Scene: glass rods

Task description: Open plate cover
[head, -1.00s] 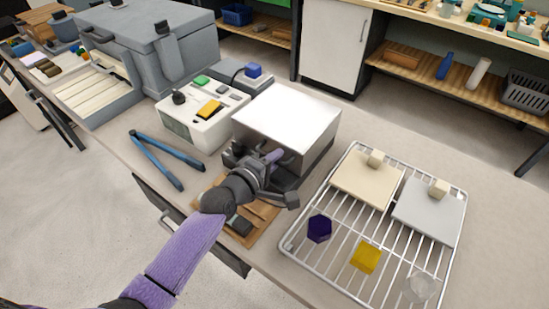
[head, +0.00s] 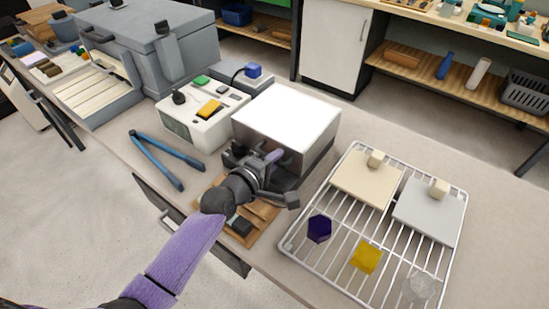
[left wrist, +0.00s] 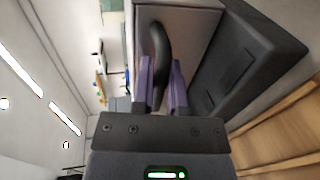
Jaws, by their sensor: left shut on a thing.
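The plate cover is a box-shaped metal lid (head: 285,118) with a bright top, on a dark base (head: 288,184) on the counter. It looks closed. My left gripper (head: 274,157) is at its front side. In the left wrist view, the purple fingers of my left gripper (left wrist: 160,88) stand on either side of the dark curved handle (left wrist: 159,50) on the cover's front, shut on it. The arm hides part of the cover's front and base. My right gripper is in neither view.
A white device with knobs (head: 200,115) stands behind left of the cover. Blue-handled tongs (head: 165,160) lie to the left. A wire rack (head: 330,262) with two plates and coloured pieces is at right. A wooden board (head: 262,215) lies under my arm.

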